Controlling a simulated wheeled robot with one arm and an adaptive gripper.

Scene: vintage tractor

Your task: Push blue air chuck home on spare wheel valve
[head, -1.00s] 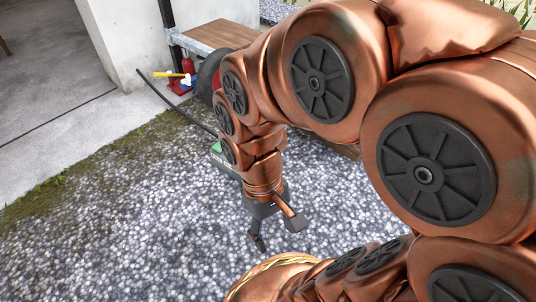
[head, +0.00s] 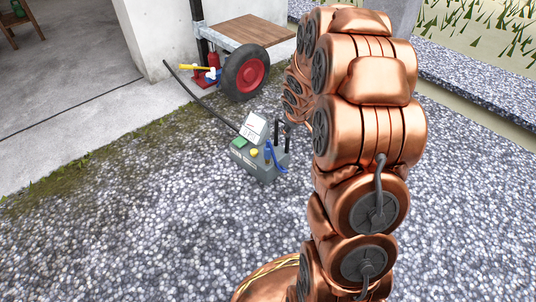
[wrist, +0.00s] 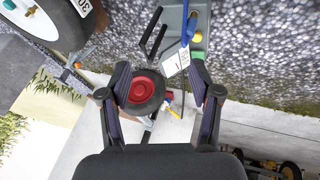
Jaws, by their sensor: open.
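A grey compressor box (head: 258,162) stands on the gravel in the head view. A blue upright piece (head: 268,151), which looks like the blue air chuck, sits on it with a blue hose (head: 279,166). The blue piece also shows at the top of the wrist view (wrist: 190,27). A wheel with a white rim and a "30" card (wrist: 50,22) is at the wrist view's upper left; it may be the spare wheel. My gripper (wrist: 160,68) is open and empty, apart from the box. My arm mostly hides it in the head view.
A cart with a wooden top (head: 234,31) and a red-hubbed wheel (head: 246,73) stands by the wall. A red jack with a yellow handle (head: 203,75) is beside it. A black hose or cable (head: 203,97) runs to the box. Gravel at the left front is clear.

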